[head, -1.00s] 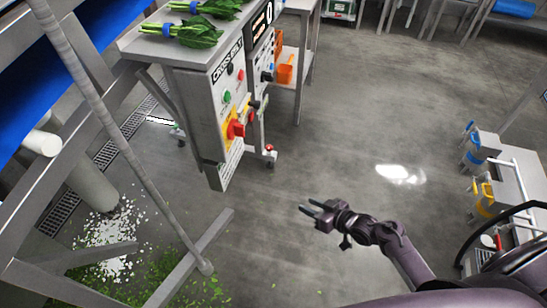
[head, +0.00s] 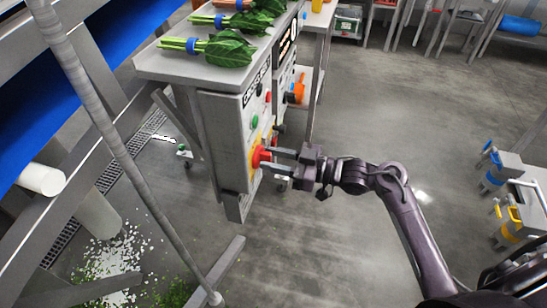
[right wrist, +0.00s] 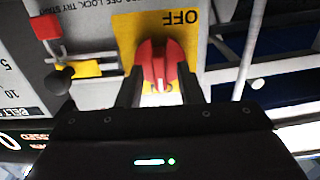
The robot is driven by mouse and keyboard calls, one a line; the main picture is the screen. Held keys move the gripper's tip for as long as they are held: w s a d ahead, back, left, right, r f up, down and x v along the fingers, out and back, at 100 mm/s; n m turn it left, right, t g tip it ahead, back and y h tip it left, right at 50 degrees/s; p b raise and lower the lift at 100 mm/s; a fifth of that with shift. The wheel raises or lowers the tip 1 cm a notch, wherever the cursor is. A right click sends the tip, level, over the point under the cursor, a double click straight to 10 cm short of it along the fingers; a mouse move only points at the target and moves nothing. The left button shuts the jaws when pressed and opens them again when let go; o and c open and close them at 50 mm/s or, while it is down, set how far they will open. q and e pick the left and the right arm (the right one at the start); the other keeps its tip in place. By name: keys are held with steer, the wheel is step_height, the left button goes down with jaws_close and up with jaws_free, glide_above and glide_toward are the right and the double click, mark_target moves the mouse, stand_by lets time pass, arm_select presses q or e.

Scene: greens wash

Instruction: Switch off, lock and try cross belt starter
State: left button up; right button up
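The cross belt starter box (head: 228,125), a grey panel labelled CROSS BELT, stands left of centre in the head view. Its red rotary handle (head: 258,156) sits on a yellow plate. The right wrist view shows the handle (right wrist: 158,60) below the upside-down word OFF on the yellow plate (right wrist: 200,22). My right gripper (head: 268,162) is at the handle, one finger on each side of it; the fingers look parted, with no clear grip on it. A red block (right wrist: 45,26), possibly a padlock, shows at the upper left there. My left gripper is out of view.
Bunches of greens (head: 225,48) lie on the steel top above the box. A second panel and an orange container (head: 299,88) stand behind it. A diagonal steel post (head: 110,130) and a blue belt (head: 50,105) are at left.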

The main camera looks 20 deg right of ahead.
steer(key=shift+a, duration=0.1)
jaws_close()
